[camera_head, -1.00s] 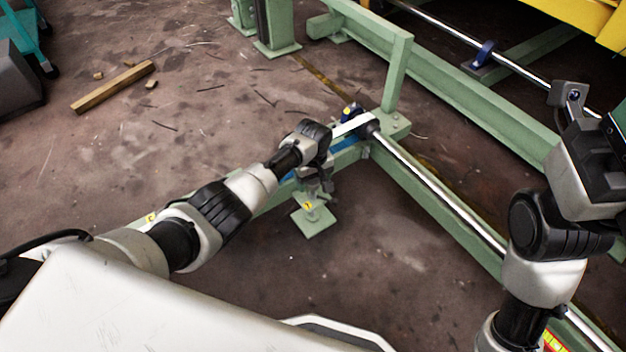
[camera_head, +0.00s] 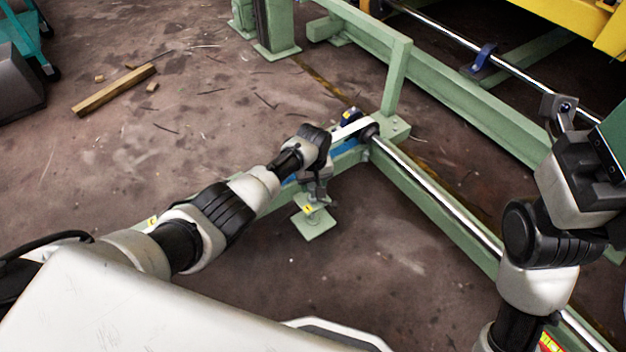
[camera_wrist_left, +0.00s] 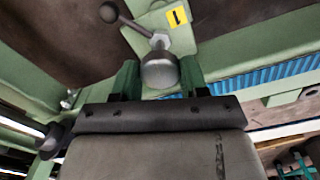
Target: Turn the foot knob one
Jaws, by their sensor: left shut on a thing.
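Foot knob one is a grey round knob (camera_wrist_left: 159,71) with a side lever that ends in a dark ball (camera_wrist_left: 109,12). In the left wrist view it sits between the two fingers of my left gripper (camera_wrist_left: 158,82), which is shut on it. A green foot plate with a yellow "1" label (camera_wrist_left: 177,17) lies beyond it. In the head view my left gripper (camera_head: 317,192) reaches down at the green frame, just above the foot plate (camera_head: 314,225). The gripper mostly hides the knob there. My right gripper (camera_head: 562,110) is at the right; its jaw state is unclear.
The green frame beam (camera_head: 435,205) with a shiny rod runs diagonally to the lower right. A green post (camera_head: 397,78) rises behind my left gripper. A wooden bar (camera_head: 113,88) lies on the open floor at left. Yellow machinery (camera_head: 575,18) stands at upper right.

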